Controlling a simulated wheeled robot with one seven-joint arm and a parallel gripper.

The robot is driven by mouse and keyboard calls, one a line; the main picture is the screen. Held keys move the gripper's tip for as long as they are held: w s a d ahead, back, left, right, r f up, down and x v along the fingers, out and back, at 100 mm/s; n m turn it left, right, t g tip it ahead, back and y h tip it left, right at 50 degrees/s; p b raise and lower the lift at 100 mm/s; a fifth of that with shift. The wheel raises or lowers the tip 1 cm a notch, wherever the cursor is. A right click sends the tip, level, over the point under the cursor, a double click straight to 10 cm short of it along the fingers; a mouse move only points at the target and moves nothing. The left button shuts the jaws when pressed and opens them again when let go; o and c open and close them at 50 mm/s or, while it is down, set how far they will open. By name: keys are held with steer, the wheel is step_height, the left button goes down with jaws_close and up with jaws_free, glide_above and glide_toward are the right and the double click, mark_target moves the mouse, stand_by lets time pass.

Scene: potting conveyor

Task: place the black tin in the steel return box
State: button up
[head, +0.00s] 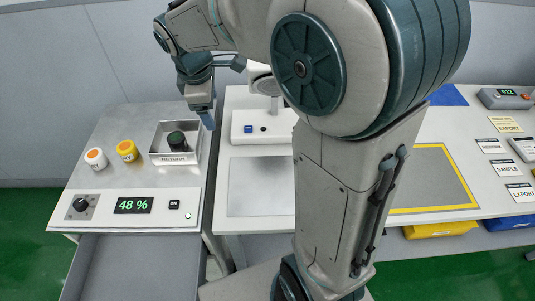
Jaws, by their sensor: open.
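The steel return box (161,155) stands on the left console, open at the top, with a RETURN label on its front. A dark round thing, which looks like the black tin (176,139), is inside the box, upright as far as I can tell. Its lower part is hidden by the box's front wall. My gripper (206,120) is up and to the right of the tin, near the box's back right corner, apart from the tin. It is open with nothing visible in it; its fingers are seen edge-on.
A white-and-orange round container (95,158) and a yellow one (128,151) stand left of the box. The console front has a knob (80,205) and a 48 % display (133,205). A white device (262,127) stands to the right. My arm hides much of the middle table.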

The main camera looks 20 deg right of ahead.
steer(key=s+d+m, duration=0.3)
steer(key=s+m, duration=0.4)
steer(key=s, duration=0.2)
steer(key=s+d+f+m+t+y, duration=0.1)
steer(key=s+d+m, duration=0.3)
steer(key=s+m, duration=0.3)
steer(key=shift+s, duration=1.25)
